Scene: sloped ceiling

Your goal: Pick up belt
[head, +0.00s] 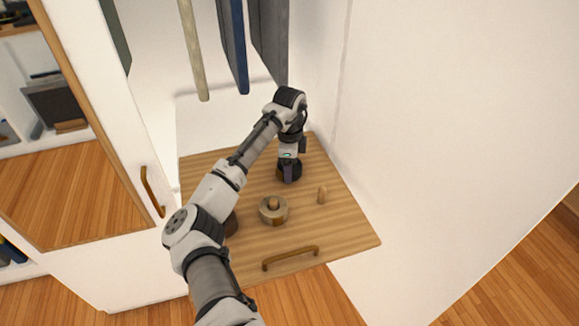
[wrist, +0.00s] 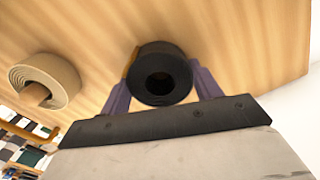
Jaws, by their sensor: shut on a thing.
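A black rolled-up belt (wrist: 162,62) is between the two purple fingers of my gripper (wrist: 161,82) in the wrist view. The fingers are shut on its sides, and its dark round hollow faces the camera. In the head view, my gripper (head: 288,175) points down at the black belt (head: 297,170) near the back of a wooden drawer top. The gripper partly covers the belt there. I cannot tell whether the belt still touches the wood.
A tan rolled belt (head: 273,214) lies nearer the drawer's front; it also shows in the wrist view (wrist: 62,75). A dark brown roll (head: 232,224) is partly behind my arm. Clothes (head: 238,45) hang above; a white wall (head: 440,130) is at right.

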